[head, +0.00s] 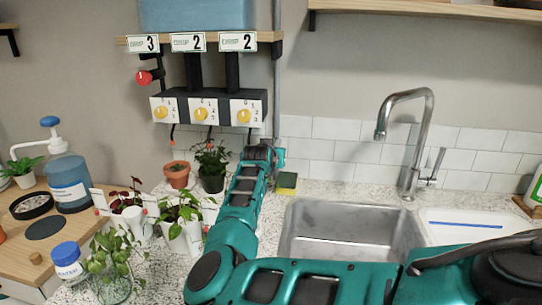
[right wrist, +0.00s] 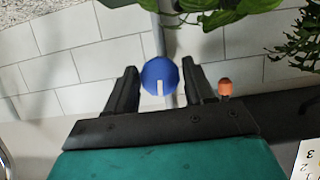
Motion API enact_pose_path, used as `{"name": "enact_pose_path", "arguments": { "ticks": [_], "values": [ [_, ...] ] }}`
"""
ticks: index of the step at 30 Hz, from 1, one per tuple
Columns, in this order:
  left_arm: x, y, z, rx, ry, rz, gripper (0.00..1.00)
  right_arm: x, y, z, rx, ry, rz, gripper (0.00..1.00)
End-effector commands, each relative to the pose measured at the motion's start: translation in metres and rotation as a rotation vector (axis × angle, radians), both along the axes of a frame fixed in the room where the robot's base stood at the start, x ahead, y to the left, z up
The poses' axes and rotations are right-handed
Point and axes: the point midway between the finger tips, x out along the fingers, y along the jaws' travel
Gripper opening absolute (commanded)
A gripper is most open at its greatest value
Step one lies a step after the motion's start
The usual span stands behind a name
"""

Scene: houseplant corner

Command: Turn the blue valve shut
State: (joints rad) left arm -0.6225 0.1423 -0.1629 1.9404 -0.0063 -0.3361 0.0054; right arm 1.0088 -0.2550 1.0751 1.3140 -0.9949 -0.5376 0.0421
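The blue valve (right wrist: 160,76) is a round knob with a white mark, on a grey vertical pipe against the tiled wall in the right wrist view. Its mark points toward the bottom of that picture. My right gripper (right wrist: 160,85) is open, with one dark finger on each side of the knob and a thin gap at each side. I cannot tell whether the fingertips reach past the knob's face. My left gripper is not in view.
A red knob (head: 143,77) and three yellow dials (head: 203,113) are on the wall unit. Potted plants (head: 211,160) stand close left of my right gripper. A sponge (head: 287,182) and the sink (head: 350,235) are to its right. An orange-tipped peg (right wrist: 225,88) is beside one finger.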

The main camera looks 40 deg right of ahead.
Motion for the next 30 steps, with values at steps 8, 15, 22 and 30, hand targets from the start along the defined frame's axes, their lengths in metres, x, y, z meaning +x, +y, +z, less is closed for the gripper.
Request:
{"name": "enact_pose_path", "arguments": {
  "ticks": [8, 15, 22, 30],
  "values": [
    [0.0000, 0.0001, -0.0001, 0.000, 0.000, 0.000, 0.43, 0.0000, 0.0000, -0.0001, 0.000, 0.000, 0.000, 0.26],
    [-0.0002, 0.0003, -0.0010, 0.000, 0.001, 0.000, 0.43, 0.0000, 0.0000, -0.0009, -0.012, 0.016, 0.001, 0.14],
    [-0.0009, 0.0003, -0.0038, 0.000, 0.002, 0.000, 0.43, 0.0006, 0.0007, -0.0012, -0.079, 0.100, 0.002, 0.14],
    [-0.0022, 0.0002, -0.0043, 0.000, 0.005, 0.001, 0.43, 0.0004, 0.0005, -0.0006, -0.083, 0.105, 0.000, 0.14]
  ]
}}
